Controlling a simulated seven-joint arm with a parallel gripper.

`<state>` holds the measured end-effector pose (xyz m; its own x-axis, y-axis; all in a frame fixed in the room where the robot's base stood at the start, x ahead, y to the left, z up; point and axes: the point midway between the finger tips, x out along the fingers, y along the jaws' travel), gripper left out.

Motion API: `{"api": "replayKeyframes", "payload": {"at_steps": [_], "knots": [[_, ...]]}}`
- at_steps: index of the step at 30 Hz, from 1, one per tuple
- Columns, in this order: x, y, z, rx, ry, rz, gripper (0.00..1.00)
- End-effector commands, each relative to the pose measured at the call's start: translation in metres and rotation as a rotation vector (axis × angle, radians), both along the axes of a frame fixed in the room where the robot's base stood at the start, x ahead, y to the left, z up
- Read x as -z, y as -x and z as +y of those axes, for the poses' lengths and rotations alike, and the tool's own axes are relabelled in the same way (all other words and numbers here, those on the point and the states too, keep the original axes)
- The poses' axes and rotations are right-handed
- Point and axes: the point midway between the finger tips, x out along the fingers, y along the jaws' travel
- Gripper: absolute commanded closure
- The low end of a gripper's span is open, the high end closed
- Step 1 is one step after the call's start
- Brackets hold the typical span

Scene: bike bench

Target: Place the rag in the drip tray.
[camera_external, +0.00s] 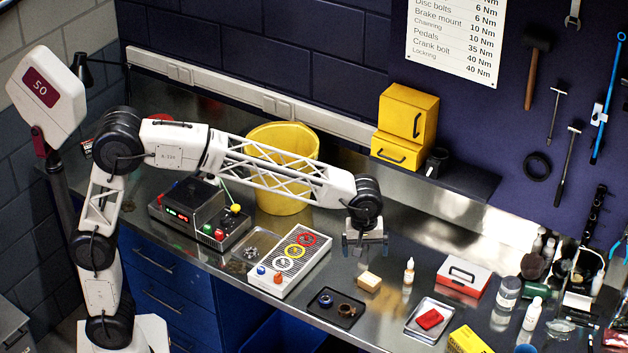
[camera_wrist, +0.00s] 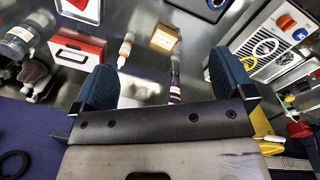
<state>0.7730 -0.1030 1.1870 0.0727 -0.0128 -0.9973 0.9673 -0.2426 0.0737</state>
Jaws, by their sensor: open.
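A small red piece (camera_external: 430,318) that looks like the folded rag lies inside a shallow silver tray (camera_external: 413,331), which looks like the drip tray, near the front edge of the bench. In the wrist view the red piece (camera_wrist: 79,4) and the tray (camera_wrist: 92,14) are cut off at the top edge. My gripper (camera_external: 365,252) is open and empty above the bench, up and to the left of the tray and apart from it. Its two dark fingers (camera_wrist: 165,82) stand wide apart in the wrist view.
A tan block (camera_external: 369,281) and a small dropper bottle (camera_external: 408,273) stand below my gripper. A black tray with rings (camera_external: 350,319), a red-and-white box (camera_external: 462,278) and a yellow box (camera_external: 468,341) surround the tray. Bottles and a dark crumpled item (camera_external: 534,265) crowd the right.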

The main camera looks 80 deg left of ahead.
Motion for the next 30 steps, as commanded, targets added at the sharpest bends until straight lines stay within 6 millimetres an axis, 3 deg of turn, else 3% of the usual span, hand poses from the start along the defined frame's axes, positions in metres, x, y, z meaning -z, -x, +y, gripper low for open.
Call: {"api": "replayKeyframes", "payload": {"at_steps": [6, 15, 30], "knots": [[-0.018, 0.063, 0.021, 0.174, -0.013, -0.027, 0.00], [-0.028, 0.148, 0.045, 0.419, -0.038, -0.059, 0.00], [-0.015, 0.291, 0.076, 0.823, -0.099, -0.107, 0.00]]}}
